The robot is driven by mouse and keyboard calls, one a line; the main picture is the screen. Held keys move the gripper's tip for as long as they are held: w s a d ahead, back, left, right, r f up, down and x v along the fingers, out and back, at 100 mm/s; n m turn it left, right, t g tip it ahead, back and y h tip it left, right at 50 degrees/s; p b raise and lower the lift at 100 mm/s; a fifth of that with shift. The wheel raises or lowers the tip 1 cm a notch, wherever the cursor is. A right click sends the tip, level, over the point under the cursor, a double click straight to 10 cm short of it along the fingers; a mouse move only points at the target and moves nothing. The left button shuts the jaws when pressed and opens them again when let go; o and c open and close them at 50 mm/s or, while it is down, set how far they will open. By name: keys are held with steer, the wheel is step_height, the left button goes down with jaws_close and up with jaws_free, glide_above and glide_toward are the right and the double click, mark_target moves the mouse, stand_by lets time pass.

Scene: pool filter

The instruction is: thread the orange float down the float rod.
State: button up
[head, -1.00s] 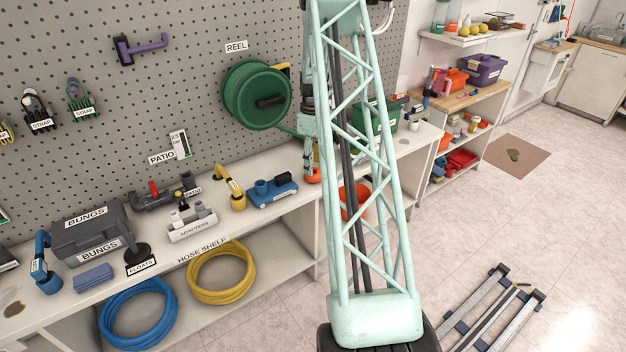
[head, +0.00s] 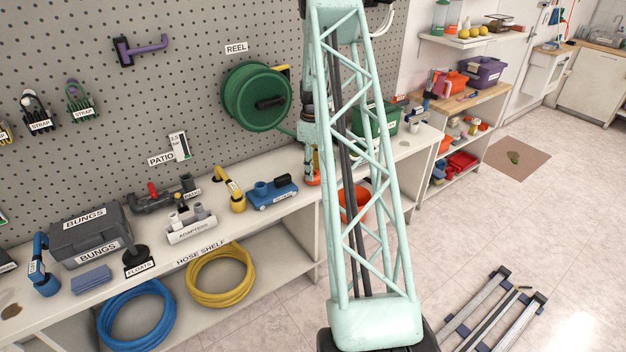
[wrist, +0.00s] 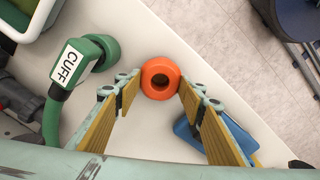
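The orange float (wrist: 160,78), a thick ring with a dark centre hole, sits between the fingertips of my gripper (wrist: 160,88) in the wrist view. The yellow-padded fingers are spread on either side of it, close to its edges; I cannot tell whether they touch it. In the head view the float (head: 313,181) shows low under my gripper (head: 312,168) at the bench, partly hidden by my arm. A dark upright piece on a base labelled FLOATS (head: 138,263) stands at the bench's left front. I cannot clearly make out a float rod.
A green elbow labelled CUFF (wrist: 75,65) stands left of my gripper. A blue part (wrist: 190,132) lies partly behind the right finger. On the white bench (head: 110,297) are a blue fitting (head: 273,192), a yellow elbow (head: 237,198) and the grey bungs box (head: 92,237).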

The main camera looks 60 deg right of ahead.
steer(key=c, duration=0.4)
steer(key=shift+r+p, duration=0.5)
steer(key=shift+r, duration=0.6)
steer(key=shift+c, duration=0.2)
steer(key=shift+r+p, duration=1.2)
steer(key=shift+r, duration=1.7)
steer(key=shift+r, duration=0.2)
step_height(320, 180, up, 16)
steer(key=s+a+m+p, duration=0.1)
steer(key=m+p, duration=0.4)
steer(key=p, duration=0.7)
steer(key=shift+a+p, duration=0.15)
steer(key=shift+p, duration=0.25)
